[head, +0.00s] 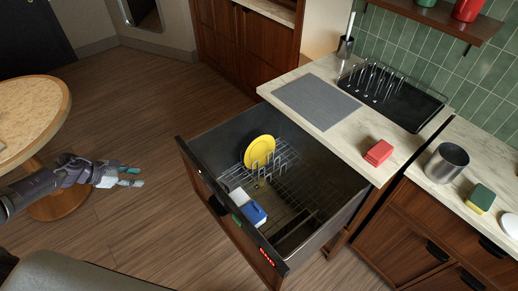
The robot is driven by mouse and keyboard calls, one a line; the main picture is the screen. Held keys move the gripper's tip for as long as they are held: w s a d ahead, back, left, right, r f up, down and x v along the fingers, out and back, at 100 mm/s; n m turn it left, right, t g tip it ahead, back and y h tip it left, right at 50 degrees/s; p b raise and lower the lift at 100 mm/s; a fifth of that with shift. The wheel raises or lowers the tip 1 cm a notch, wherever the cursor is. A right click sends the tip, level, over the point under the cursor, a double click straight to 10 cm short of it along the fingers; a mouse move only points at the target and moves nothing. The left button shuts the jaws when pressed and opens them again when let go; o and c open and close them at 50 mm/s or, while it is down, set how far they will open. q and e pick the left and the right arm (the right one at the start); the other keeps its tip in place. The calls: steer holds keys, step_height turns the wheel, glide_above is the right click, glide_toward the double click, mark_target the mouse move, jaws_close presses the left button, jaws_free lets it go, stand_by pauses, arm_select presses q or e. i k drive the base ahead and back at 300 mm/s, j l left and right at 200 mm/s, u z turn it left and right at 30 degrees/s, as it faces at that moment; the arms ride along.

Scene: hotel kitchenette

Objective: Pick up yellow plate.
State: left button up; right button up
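The yellow plate (259,151) stands tilted on edge in the wire rack (285,165) inside the pulled-out dishwasher drawer (219,143). Rack tines cross its lower part. My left gripper (134,176) is left of the drawer, over the wooden floor, well apart from the plate. Its fingers point right with a small gap between them, and nothing shows between them. My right gripper is not in the head view.
A blue and white object (254,214) lies in the drawer's front part. The counter holds a grey mat (316,101), a black drying rack (408,106), a red block (379,152), a metal pot (447,163) and a sponge (481,198). A round table (30,106) stands at left. Floor between is clear.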

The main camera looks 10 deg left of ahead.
mark_target(259, 150)
steer(key=i+l, duration=1.2)
steer(key=l, duration=0.15)
